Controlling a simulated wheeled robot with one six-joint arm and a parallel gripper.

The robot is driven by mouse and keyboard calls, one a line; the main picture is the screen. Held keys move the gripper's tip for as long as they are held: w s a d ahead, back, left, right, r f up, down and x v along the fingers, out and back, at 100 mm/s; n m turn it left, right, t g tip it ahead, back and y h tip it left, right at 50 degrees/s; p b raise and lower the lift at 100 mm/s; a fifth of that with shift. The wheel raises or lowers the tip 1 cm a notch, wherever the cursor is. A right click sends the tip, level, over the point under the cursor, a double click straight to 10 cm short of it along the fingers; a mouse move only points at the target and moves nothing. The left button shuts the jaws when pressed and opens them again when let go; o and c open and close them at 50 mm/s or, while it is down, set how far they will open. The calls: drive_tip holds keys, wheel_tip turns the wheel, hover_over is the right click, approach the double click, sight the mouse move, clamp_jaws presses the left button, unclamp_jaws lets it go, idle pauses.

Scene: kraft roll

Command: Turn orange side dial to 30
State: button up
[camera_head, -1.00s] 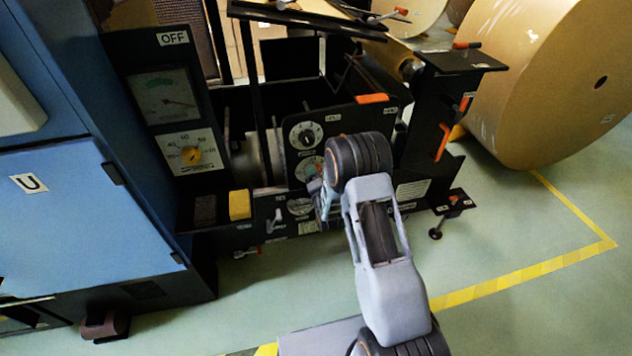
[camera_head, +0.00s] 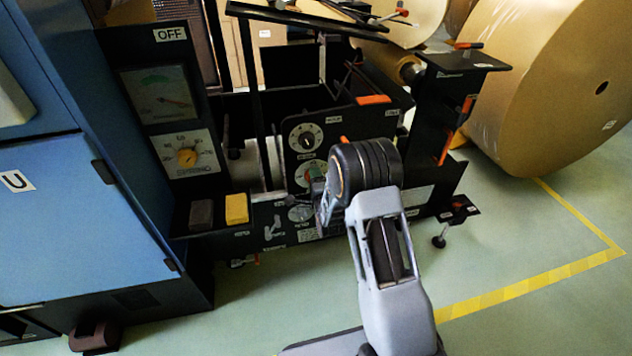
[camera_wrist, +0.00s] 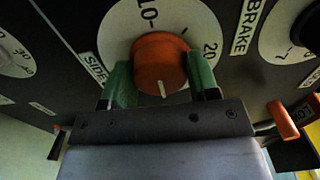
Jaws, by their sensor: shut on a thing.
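The orange side dial (camera_wrist: 160,58) fills the middle of the wrist view, on a white face marked "LO" and "20" with a "SIDE" label at left. Its white pointer line points down in that picture, toward my gripper. My gripper (camera_wrist: 161,80) has one green fingertip on each side of the knob and is shut on it. The lower part of the scale is hidden behind my gripper. In the head view, my gripper (camera_head: 317,188) is at the black panel, and my wrist covers part of the dial's white face (camera_head: 309,172).
A "BRAKE" dial (camera_wrist: 294,32) sits right of the orange one, with an orange-tipped lever (camera_wrist: 282,120) below it. In the head view, a dial with a dark knob (camera_head: 305,138) is just above.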

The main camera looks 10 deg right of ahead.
drive_tip(key=o, duration=0.9)
drive_tip(key=shift+o, duration=0.2)
drive_tip(key=shift+s, duration=0.1)
drive_tip(key=s+p, duration=0.2)
drive_tip(key=s, duration=1.1)
drive_tip(key=shift+s, duration=0.3)
